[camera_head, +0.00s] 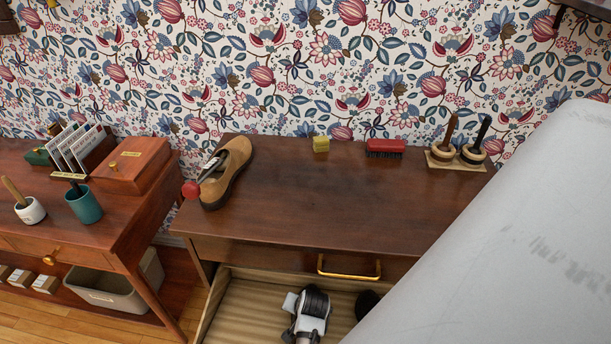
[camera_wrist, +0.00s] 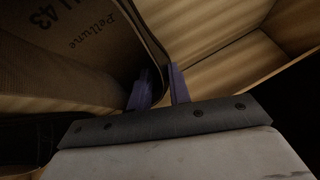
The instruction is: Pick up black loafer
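A dark shoe with a tan insole (camera_wrist: 80,40), printed with "43", fills the upper left of the wrist view. It fits the black loafer, though its outer side hardly shows. My gripper (camera_wrist: 161,82) has its two purple fingers a small gap apart at the shoe's rim. The left finger is in front of the insole and the right finger is outside the rim. Whether they press on the rim cannot be told. In the head view, a black-and-white part that looks like my wrist is low in the open drawer (camera_head: 245,305). A dark shape (camera_head: 367,303) beside it is partly hidden by my arm.
The dresser top (camera_head: 320,200) holds a brown shoe (camera_head: 232,168), a yellow block (camera_head: 321,144), a red brush (camera_head: 385,147) and two round brushes on a stand (camera_head: 457,163). The drawer front has a brass handle (camera_head: 348,274). A side table (camera_head: 130,215) stands left. The dresser's middle is clear.

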